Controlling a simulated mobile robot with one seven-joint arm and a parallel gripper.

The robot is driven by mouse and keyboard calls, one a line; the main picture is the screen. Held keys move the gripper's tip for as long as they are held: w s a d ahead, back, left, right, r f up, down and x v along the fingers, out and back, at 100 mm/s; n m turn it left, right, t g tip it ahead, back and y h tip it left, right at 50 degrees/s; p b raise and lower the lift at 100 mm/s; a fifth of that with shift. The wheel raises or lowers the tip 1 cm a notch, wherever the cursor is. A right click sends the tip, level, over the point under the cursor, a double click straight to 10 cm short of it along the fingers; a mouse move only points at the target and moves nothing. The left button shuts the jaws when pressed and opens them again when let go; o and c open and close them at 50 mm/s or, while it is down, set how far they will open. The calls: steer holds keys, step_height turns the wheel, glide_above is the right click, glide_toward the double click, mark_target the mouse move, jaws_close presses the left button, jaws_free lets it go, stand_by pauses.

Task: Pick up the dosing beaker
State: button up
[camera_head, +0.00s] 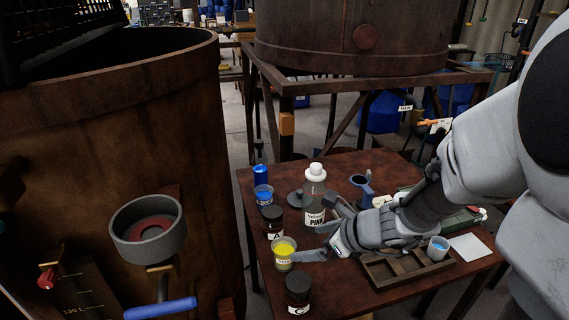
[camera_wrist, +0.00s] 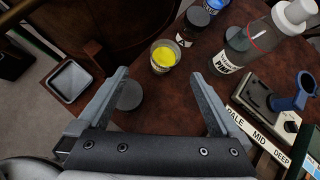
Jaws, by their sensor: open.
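A clear beaker-like cup of yellow stuff (camera_head: 284,254), with a label, stands upright near the table's left edge. A small clear cup with blue liquid (camera_head: 438,249) stands at the right of the wooden tray. I cannot tell for sure which is the dosing beaker. My gripper (camera_head: 318,242) is open and empty, its fingers pointing left toward the yellow cup. In the wrist view, the yellow cup (camera_wrist: 163,58) lies just beyond and between the fingertips (camera_wrist: 158,77), with no visible contact.
A dark lidded jar (camera_head: 298,290) stands in front of the yellow cup; another dark jar (camera_head: 272,222) stands behind it. A white-capped bottle (camera_head: 314,200) and a blue-filled cup (camera_head: 263,195) are farther back. A big rusty vat (camera_head: 100,120) rises at left. A wooden tray (camera_head: 385,280) lies below my arm.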

steer(key=f+m, duration=0.2)
steer(key=b, duration=0.4)
glide_toward(277, 251)
steer(key=x, duration=0.4)
steer(key=shift+w+a+f, duration=0.2)
steer(key=shift+f, duration=0.05)
steer(key=b+x, duration=0.2)
steer(key=x, duration=0.3)
steer(key=shift+f, duration=0.15)
steer(key=shift+d, duration=0.1)
steer(key=c, duration=1.5)
